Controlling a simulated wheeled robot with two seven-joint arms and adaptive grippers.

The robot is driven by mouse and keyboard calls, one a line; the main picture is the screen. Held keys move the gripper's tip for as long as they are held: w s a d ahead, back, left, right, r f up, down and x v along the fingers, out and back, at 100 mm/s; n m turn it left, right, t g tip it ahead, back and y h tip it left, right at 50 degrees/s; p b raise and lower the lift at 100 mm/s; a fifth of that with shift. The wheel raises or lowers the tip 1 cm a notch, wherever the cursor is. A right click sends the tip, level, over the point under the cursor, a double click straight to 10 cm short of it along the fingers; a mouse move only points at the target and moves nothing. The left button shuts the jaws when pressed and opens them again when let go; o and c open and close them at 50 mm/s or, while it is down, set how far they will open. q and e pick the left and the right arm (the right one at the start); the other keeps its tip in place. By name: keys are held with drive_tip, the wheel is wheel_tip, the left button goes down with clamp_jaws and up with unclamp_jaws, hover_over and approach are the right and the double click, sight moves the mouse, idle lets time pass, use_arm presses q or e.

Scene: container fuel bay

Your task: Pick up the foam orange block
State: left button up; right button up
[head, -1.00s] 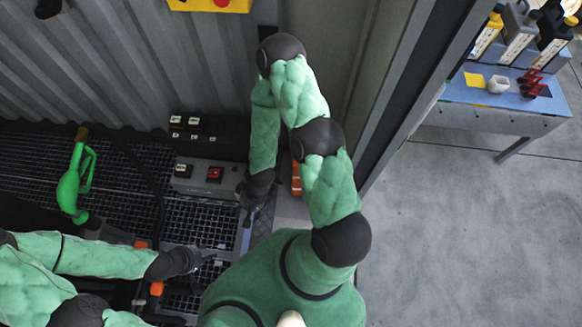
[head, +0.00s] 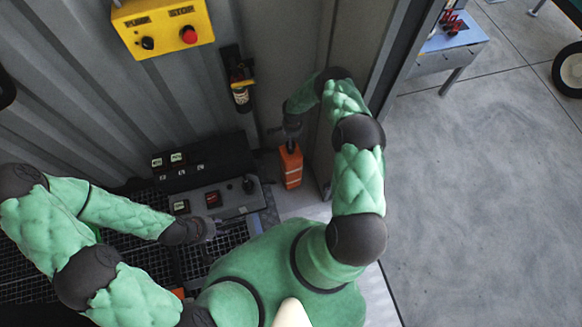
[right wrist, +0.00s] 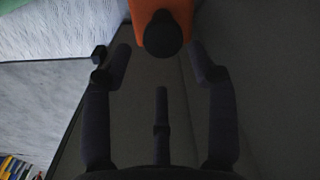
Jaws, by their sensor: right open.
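The orange block (head: 291,168) stands upright on the floor by the container wall, right of the grey control box. It also shows at the top of the right wrist view (right wrist: 180,15), with a dark round knob in front of it. My right gripper (head: 291,130) is just above the block's top in the head view. In the right wrist view my right gripper (right wrist: 162,62) is open and empty, with the knob just beyond and between its fingertips. My left gripper (head: 208,230) is over the grating, left of my body. Its fingers are too small to read.
The control box (head: 215,197) with switches stands left of the block. A yellow button panel (head: 162,25) and a small bottle in a bracket (head: 241,97) are on the corrugated wall. A post (head: 365,90) rises on the right. Open concrete floor (head: 470,200) lies beyond.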

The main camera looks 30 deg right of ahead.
wheel_tip(320, 180, down, 5)
drive_tip(key=shift+f+b, duration=0.15)
drive_tip(key=shift+b, duration=0.55)
drive_tip(key=shift+w+a+f+b, duration=0.15)
drive_tip(key=shift+f+b, duration=0.4)
drive_tip(key=shift+f, duration=0.8)
drive_tip(key=shift+w+a+f+b, duration=0.15)
drive_tip(key=shift+f+b, duration=0.35)
drive_tip(key=shift+f, duration=0.85)
drive_tip(key=shift+s, duration=0.1)
clamp_jaws()
